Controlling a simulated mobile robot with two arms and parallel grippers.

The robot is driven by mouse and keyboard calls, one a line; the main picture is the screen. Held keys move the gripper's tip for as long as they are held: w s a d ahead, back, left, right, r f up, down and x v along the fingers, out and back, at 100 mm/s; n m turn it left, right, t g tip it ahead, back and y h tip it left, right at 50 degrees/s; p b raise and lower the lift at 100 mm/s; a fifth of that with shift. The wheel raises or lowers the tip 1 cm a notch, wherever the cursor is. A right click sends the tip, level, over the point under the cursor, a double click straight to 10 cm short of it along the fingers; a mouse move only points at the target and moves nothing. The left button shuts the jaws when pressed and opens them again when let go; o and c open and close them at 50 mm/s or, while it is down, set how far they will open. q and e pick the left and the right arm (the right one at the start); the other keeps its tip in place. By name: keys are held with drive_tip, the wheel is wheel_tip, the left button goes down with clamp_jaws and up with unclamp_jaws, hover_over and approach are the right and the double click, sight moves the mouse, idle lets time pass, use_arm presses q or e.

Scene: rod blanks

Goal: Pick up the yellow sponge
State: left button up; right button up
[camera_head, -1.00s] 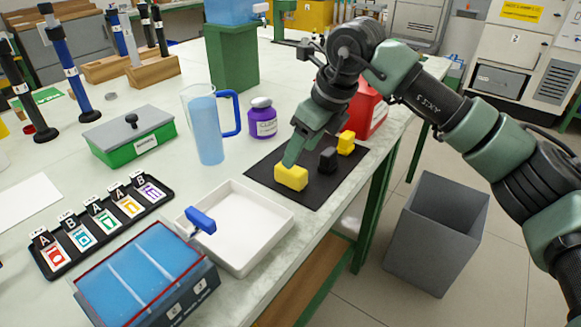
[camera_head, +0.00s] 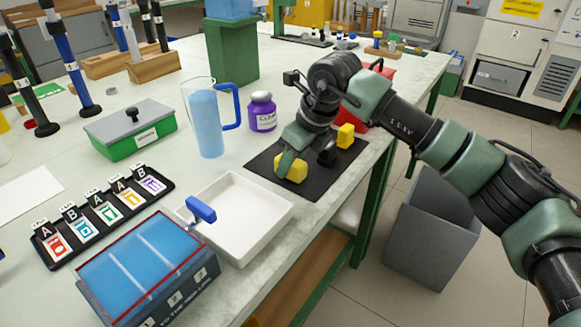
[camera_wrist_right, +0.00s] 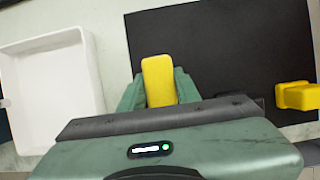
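The yellow sponge (camera_head: 296,170) is a rounded block at the near left part of the black mat (camera_head: 315,186). My right gripper (camera_head: 288,163) points down at it, with one finger across its near side. In the right wrist view the sponge (camera_wrist_right: 159,78) lies between the two green fingers (camera_wrist_right: 159,92), which look flush against its sides. I cannot tell whether the sponge is clear of the mat. My left gripper is not in view.
A stepped yellow block (camera_head: 346,136) and a black block (camera_head: 327,156) are on the mat. A white tray (camera_head: 262,247) stands to the left in front, a purple-labelled jar (camera_head: 262,113) and a blue jug (camera_head: 207,125) behind. A grey bin (camera_head: 428,235) stands beyond the table edge.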

clamp_jaws()
drive_tip(key=shift+r, duration=0.25)
use_arm(q)
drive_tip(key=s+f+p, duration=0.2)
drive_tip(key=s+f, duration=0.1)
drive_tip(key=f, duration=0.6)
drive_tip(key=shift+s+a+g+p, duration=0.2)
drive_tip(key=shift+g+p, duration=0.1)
drive_tip(key=shift+p, duration=0.1)
use_arm(e)
wheel_tip(320, 180, up, 20)
drive_tip(key=shift+f, duration=0.25)
